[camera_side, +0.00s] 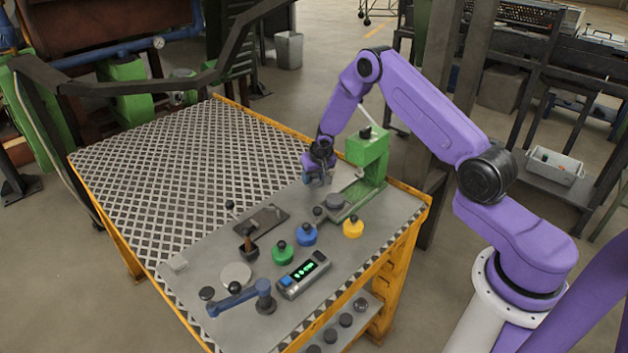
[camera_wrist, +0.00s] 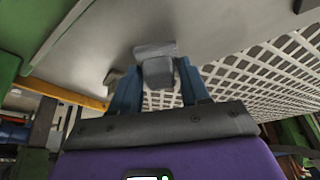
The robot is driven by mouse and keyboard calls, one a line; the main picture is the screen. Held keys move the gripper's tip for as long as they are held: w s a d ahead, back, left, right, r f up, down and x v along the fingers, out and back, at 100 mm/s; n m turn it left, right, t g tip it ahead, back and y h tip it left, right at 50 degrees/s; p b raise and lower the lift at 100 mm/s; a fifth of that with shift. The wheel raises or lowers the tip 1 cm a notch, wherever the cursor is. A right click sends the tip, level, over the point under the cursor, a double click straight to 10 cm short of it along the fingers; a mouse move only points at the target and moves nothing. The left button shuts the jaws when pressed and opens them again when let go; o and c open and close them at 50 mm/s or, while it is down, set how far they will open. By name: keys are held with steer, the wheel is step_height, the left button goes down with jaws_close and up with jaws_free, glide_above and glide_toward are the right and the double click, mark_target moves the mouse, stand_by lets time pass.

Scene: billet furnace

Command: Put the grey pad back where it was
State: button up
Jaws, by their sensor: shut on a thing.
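My gripper (camera_side: 318,180) is over the back of the grey worktop, just left of the green press. In the wrist view, the two blue fingers of my gripper (camera_wrist: 158,78) are shut on the grey pad (camera_wrist: 156,69), a small block with a wider flat end. In the side view the pad is mostly hidden by the fingers, and I cannot tell whether it touches the worktop.
The green press (camera_side: 368,158) stands close on the right. Blue (camera_side: 306,235), green (camera_side: 283,253) and yellow (camera_side: 353,229) knobbed weights stand in front, with a grey display box (camera_side: 303,274). A dark plate (camera_side: 262,219) lies left. The lattice surface (camera_side: 180,170) is clear.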

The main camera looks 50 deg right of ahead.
steer(key=shift+f, duration=0.75)
steer(key=shift+f, duration=0.1)
steer(key=o, duration=1)
